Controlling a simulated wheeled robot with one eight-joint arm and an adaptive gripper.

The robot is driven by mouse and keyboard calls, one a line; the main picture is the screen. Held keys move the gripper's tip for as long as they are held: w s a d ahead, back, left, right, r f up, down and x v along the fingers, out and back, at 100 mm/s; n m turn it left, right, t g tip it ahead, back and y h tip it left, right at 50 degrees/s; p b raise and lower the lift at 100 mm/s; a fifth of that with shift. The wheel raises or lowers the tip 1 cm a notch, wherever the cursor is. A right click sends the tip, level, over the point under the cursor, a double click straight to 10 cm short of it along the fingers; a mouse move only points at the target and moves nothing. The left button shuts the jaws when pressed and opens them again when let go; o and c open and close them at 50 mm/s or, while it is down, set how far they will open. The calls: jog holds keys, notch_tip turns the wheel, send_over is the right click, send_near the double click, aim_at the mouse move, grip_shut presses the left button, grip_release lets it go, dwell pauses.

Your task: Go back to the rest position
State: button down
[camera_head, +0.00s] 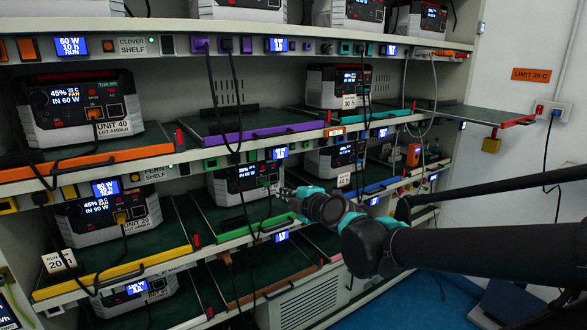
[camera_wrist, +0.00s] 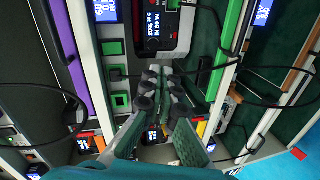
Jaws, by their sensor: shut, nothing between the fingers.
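My gripper (camera_head: 283,191) is at the front of the rack's middle level, in front of a power unit (camera_head: 247,180) with a lit screen on a green-edged tray. In the wrist view my gripper (camera_wrist: 163,72) has its fingers together with nothing between them. My dark arm reaches in from the right of the head view.
Shelves hold several power units, such as unit 40 (camera_head: 82,108) and unit 20 (camera_head: 108,215). Black cables (camera_head: 232,95) hang in front of the rack. A red-ended tray (camera_head: 480,114) juts out at right.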

jog(key=s+d+f+m+g+h, duration=0.4)
jog(key=s+d+f+m, duration=0.3)
jog(key=d+f+m, duration=0.4)
jog(key=s+d+f+m+g+h, duration=0.4)
jog(key=s+d+f+m, duration=0.4)
jog(key=d+f+m, duration=0.3)
notch_tip(320, 180, down, 3)
jog(key=shift+d+r+m+g+h, duration=0.1)
jog(key=shift+d+m+g+h, duration=0.3)
jog(key=shift+d, duration=0.55)
